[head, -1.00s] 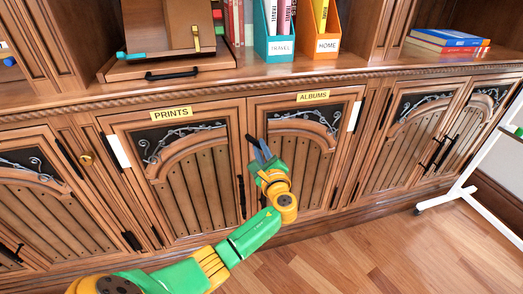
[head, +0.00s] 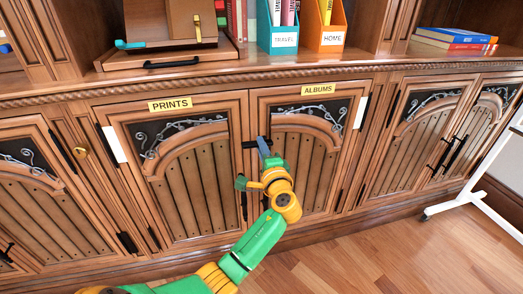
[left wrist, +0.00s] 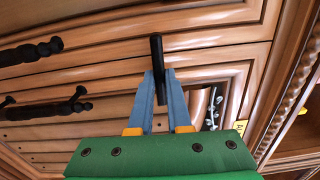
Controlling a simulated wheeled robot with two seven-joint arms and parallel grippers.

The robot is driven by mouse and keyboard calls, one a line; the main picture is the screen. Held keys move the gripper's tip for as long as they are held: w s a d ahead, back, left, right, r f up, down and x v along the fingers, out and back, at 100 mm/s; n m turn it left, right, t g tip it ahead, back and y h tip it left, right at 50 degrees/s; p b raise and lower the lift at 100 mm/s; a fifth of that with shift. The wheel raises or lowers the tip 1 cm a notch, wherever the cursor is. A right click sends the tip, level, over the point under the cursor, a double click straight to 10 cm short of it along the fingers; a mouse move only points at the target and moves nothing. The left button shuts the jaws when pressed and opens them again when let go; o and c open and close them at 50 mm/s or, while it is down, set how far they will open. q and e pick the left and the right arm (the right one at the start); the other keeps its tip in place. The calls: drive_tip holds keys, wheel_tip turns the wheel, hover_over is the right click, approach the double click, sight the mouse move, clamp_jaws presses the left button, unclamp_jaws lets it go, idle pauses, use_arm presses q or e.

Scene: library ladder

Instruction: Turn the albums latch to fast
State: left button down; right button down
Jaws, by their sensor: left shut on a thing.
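The albums latch (head: 249,144) is a short black bar at the upper left edge of the albums door (head: 317,155), lying about level across the seam with the prints door. It also shows in the left wrist view (left wrist: 156,48), as a black bar between the fingers. My left gripper (head: 264,147) is shut on the latch, with a blue finger on it in the head view; its two blue fingers show in the left wrist view (left wrist: 161,90). The yellow albums label (head: 318,89) is above the door. Both doors look closed. My right gripper is out of view.
The prints door (head: 185,170) stands beside it on the left. A black door handle (head: 243,205) is below the latch near my arm. The countertop above holds a travel file box (head: 283,41) and several books. A white-framed stand (head: 468,195) is at the right; the floor is clear.

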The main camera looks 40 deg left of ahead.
use_arm(q)
drive_tip(key=shift+n, duration=0.4)
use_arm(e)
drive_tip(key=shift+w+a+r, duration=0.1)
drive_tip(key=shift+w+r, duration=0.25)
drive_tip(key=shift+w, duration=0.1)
use_arm(q)
drive_tip(key=c, duration=0.9)
unclamp_jaws()
drive_tip(key=shift+o, duration=0.2)
drive_tip(key=p+v, duration=0.1)
drive_tip(key=v, duration=0.6)
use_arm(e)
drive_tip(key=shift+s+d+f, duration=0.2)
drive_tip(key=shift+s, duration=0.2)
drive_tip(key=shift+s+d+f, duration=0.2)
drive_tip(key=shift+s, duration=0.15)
use_arm(q)
drive_tip(key=shift+f, duration=0.1)
